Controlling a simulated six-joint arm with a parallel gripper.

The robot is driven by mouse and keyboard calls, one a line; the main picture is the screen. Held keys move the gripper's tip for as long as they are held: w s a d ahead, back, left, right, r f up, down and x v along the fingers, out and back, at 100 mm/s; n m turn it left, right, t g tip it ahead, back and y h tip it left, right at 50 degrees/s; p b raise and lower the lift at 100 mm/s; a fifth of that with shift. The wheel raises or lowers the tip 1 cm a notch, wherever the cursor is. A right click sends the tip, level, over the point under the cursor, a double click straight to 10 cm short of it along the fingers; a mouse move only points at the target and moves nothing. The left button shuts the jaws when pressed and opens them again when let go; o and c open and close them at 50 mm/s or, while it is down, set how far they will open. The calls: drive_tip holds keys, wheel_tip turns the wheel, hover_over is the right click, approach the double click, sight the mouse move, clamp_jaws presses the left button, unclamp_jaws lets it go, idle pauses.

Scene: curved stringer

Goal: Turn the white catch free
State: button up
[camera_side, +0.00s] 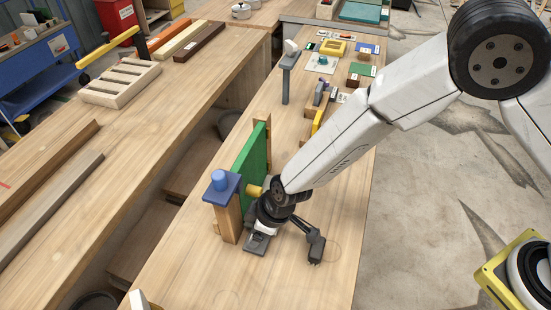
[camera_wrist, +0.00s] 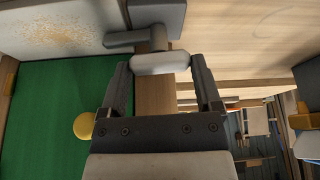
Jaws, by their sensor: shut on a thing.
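The white catch (camera_wrist: 160,63) is a rounded white bar at the top middle of the wrist view, lying across the picture in front of a wooden post. My gripper (camera_wrist: 161,64) has one finger at each end of it and is shut on it. A grey lever-like piece (camera_wrist: 128,39) lies just behind the catch. A green panel (camera_wrist: 50,125) with a yellow knob (camera_wrist: 83,126) is to the left. In the side view, my gripper (camera_side: 258,236) is low beside the post at the panel's near end; I cannot make out the catch there.
In the side view, the green panel (camera_side: 248,158) stands upright on the bench (camera_side: 300,275). A wooden post (camera_side: 229,217) with a blue cap (camera_side: 221,187) is close to my gripper. A grey post (camera_side: 286,80) and several small items stand farther back. The near bench is clear.

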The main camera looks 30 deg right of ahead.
idle(0.3)
drive_tip(key=o, duration=1)
drive_tip(key=shift+o, duration=0.2)
drive_tip(key=shift+r, duration=0.1)
drive_tip(key=v, duration=0.7)
drive_tip(key=shift+d+r, duration=0.2)
drive_tip(key=shift+r, duration=0.05)
drive_tip(key=shift+s, duration=0.1)
